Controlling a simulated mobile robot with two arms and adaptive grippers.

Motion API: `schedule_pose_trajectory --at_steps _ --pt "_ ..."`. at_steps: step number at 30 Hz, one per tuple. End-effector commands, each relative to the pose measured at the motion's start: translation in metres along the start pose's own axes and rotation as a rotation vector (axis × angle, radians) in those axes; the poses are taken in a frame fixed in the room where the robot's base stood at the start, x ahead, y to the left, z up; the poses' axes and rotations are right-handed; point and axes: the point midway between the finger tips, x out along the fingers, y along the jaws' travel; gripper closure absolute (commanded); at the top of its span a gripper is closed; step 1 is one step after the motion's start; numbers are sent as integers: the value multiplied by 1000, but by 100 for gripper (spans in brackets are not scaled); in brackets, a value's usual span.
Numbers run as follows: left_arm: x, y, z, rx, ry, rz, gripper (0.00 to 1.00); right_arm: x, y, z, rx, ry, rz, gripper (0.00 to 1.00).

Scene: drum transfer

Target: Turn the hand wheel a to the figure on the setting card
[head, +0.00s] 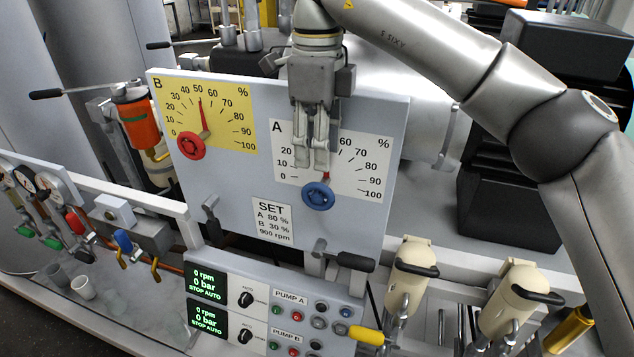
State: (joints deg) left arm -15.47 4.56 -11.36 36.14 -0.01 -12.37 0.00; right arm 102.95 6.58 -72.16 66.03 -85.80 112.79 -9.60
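Hand wheel A, the blue wheel (318,198), sits below its white dial A (351,181) on the grey panel. A red pointer (326,176) stands just above the wheel and points roughly up, left of the 60 mark. My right gripper (321,166) hangs fingers-down in front of dial A and hides its middle figures and part of the pointer. Its fingers look close together with nothing seen between them. The tips are just above the blue wheel; whether they touch it I cannot tell. The setting card (272,221) reads A 80 %, B 30 %, 900 rpm. My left gripper is out of view.
A red wheel (191,146) sits under yellow dial B (232,110), its pointer near 50. A black-handled lever (343,259) juts out below the panel. The pump control box (262,318) stands below, with cream-handled valves (410,277) to its right.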

Motion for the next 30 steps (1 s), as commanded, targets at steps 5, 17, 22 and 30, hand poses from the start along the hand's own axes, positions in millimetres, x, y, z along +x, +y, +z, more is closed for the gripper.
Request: schedule_pose_trajectory --at_steps 5,17,22,30 --pt "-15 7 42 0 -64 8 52 31 1 -1 -2 3 6 61" --pt "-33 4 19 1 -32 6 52 90 2 0 -2 -2 6 61" --pt "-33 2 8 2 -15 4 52 97 2 1 -2 -2 4 61" --pt "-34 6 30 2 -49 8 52 97 2 1 -2 -2 4 70"
